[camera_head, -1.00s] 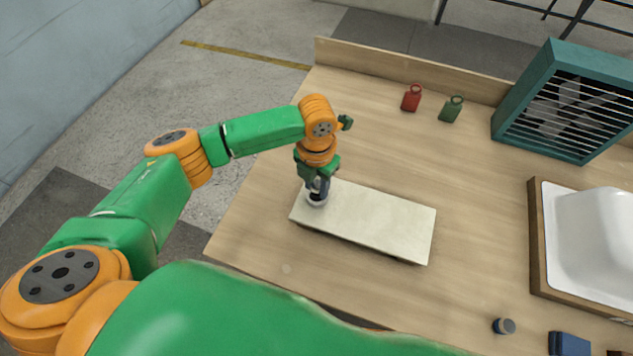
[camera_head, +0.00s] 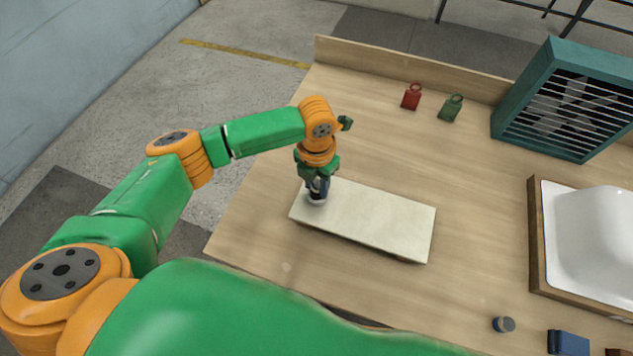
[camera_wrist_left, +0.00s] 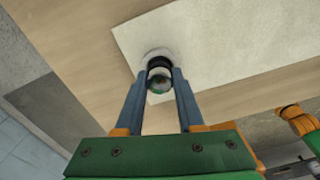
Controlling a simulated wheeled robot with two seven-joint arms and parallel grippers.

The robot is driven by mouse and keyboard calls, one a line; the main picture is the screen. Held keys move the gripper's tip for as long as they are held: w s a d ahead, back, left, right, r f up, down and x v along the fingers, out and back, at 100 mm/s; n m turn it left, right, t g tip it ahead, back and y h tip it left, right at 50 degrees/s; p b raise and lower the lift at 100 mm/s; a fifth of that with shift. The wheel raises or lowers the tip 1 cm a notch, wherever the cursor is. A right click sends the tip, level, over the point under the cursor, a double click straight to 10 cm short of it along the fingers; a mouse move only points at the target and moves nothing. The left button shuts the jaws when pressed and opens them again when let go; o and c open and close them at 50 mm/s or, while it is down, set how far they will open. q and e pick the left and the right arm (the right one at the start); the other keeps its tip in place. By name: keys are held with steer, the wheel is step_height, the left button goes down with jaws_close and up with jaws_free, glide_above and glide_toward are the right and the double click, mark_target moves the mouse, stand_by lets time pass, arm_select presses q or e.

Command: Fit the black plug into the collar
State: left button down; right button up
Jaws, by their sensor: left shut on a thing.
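The white collar (camera_head: 316,203) stands at the left end of the pale board. It also shows in the left wrist view (camera_wrist_left: 150,57) as a white ring. My left gripper (camera_head: 318,194) points down right over the collar. In the left wrist view its blue fingers (camera_wrist_left: 160,78) are shut on the black plug (camera_wrist_left: 159,63), which has a shiny rounded top. The plug's lower end is at the collar's opening. I cannot tell how deep it sits.
The pale board (camera_head: 375,222) lies on the wooden table. A teal fan box (camera_head: 560,105), a white basin (camera_head: 595,240), a small dark cylinder (camera_head: 503,325) and a blue block (camera_head: 568,343) are on the right.

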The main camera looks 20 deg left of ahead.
mark_target(317, 185)
arm_select(q)
steer(key=shift+f, duration=0.5)
steer(key=shift+c, duration=2.2)
jaws_free()
step_height(317, 185, up, 7)
steer(key=shift+r+b, duration=0.1)
steer(key=shift+b, duration=0.6)
